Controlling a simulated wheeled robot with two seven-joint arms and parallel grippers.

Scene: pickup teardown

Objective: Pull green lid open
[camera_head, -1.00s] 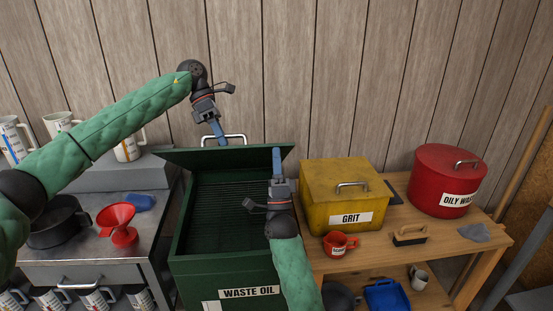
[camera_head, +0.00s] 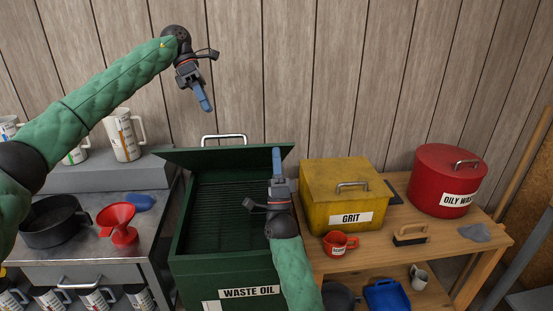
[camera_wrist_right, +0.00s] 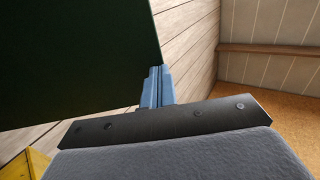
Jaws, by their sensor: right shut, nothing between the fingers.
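The green lid (camera_head: 262,153) of the waste oil bin (camera_head: 185,250) stands raised at the back, with its metal handle (camera_head: 223,138) at the top edge. The bin's dark ribbed inside shows. My left gripper (camera_head: 207,104) is above and left of the handle, apart from it; its fingers look close together, but I cannot tell whether they are shut. My right gripper (camera_head: 277,155) is shut and empty, in front of the right part of the lid. In the right wrist view, the fingers (camera_wrist_right: 157,85) are beside the dark green lid surface (camera_wrist_right: 70,55); contact is unclear.
A yellow grit box (camera_head: 325,185), a red mug (camera_head: 340,244) and a red oily waste can (camera_head: 440,170) stand on the wooden bench at right. A red funnel (camera_head: 118,222) and black pan (camera_head: 50,232) are on the metal table at left.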

